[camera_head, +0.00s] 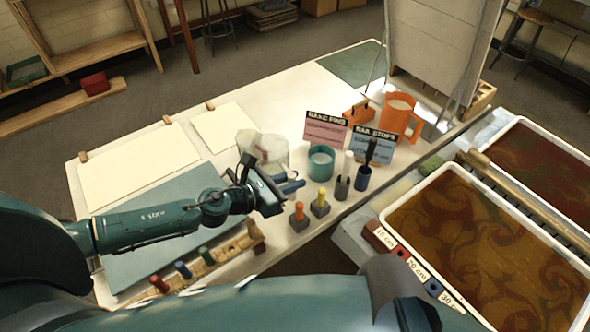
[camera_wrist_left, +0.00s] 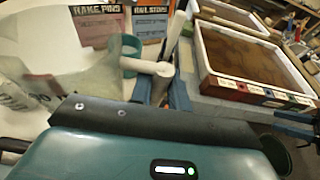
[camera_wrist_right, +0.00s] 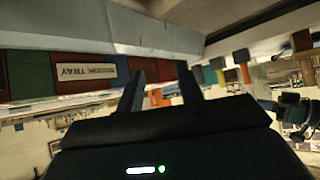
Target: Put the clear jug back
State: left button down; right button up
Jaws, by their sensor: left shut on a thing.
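The clear jug (camera_head: 267,146) is a pale, see-through vessel over the white table, behind my left gripper (camera_head: 284,187). In the left wrist view the clear jug (camera_wrist_left: 70,45) fills the upper left, and its pale handle (camera_wrist_left: 146,66) reaches to my left fingers (camera_wrist_left: 165,85). My left gripper is shut on the jug. Part of the jug is hidden behind the gripper, and I cannot tell whether its base touches the table. My right gripper (camera_wrist_right: 162,82) is open, with its fingers apart and nothing seen between them.
Right of the jug stand a teal cup (camera_head: 320,163), pegs in grey blocks (camera_head: 320,208), dark holders (camera_head: 362,179) and two signs (camera_head: 325,131). A marbling tray (camera_head: 470,169) lies right. Pale sheets (camera_head: 135,165) and a blue-grey mat (camera_head: 140,250) lie left.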

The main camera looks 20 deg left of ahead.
pick_arm(q)
jog(key=w+f+b, duration=0.2)
jog(key=w+f, duration=0.1)
jog(key=w, duration=0.3)
jog(key=shift+w+a+f, duration=0.25)
jog(key=shift+w+f, duration=0.05)
pick_arm(e)
jog(key=shift+w+a+f, duration=0.1)
jog(key=shift+a+f, duration=0.15)
pick_arm(q)
jog(key=shift+f+b, duration=0.25)
jog(key=shift+b, duration=0.1)
jog(key=c, duration=1.3)
grip_release()
jog(key=shift+c, duration=0.2)
pick_arm(e)
jog(key=shift+f, duration=0.15)
